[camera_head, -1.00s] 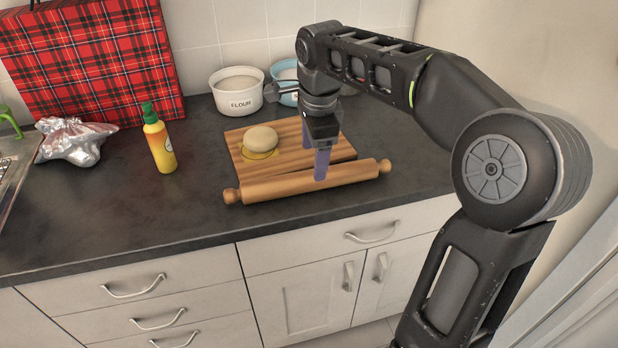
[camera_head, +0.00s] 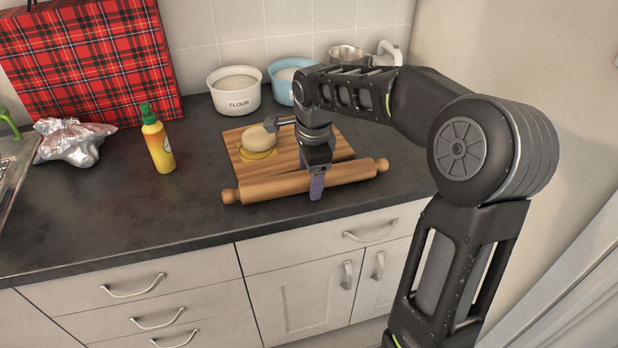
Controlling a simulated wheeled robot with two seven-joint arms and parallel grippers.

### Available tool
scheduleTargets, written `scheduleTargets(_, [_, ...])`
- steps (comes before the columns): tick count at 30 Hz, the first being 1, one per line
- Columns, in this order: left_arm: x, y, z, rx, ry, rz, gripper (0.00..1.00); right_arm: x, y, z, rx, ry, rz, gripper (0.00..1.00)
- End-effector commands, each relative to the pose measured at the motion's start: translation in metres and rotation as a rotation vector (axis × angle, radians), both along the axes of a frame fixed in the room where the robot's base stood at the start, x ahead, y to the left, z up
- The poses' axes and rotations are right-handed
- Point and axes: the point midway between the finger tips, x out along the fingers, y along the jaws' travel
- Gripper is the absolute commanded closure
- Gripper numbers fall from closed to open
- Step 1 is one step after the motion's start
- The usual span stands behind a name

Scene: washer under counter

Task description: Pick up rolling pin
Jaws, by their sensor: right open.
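The wooden rolling pin (camera_head: 270,189) lies on the dark counter along the front edge of the wooden cutting board (camera_head: 290,150), one handle at the left and one at the right. My right gripper (camera_head: 315,182) points down over the pin, right of its middle. One purple-grey finger shows in front of the pin; the other finger is hidden behind the gripper body and pin. The jaws are open and appear to straddle the pin. My left gripper is not in view.
A ball of dough (camera_head: 257,142) sits on the board. A flour bowl (camera_head: 236,91) and a blue bowl (camera_head: 286,80) stand behind, with a metal cup (camera_head: 346,57). A yellow bottle (camera_head: 158,145) stands left. The counter's front left is clear.

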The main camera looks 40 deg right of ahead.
Motion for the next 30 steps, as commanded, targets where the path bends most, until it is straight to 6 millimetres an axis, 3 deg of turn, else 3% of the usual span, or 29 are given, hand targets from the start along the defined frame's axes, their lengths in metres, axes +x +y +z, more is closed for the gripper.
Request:
scheduleTargets(19, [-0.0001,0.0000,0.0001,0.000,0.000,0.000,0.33,0.0006,0.0000,-0.0031,0.001,-0.001,0.000,0.30])
scheduleTargets(30, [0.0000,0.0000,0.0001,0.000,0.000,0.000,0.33,0.0006,0.0000,-0.0031,0.001,-0.001,0.000,0.60])
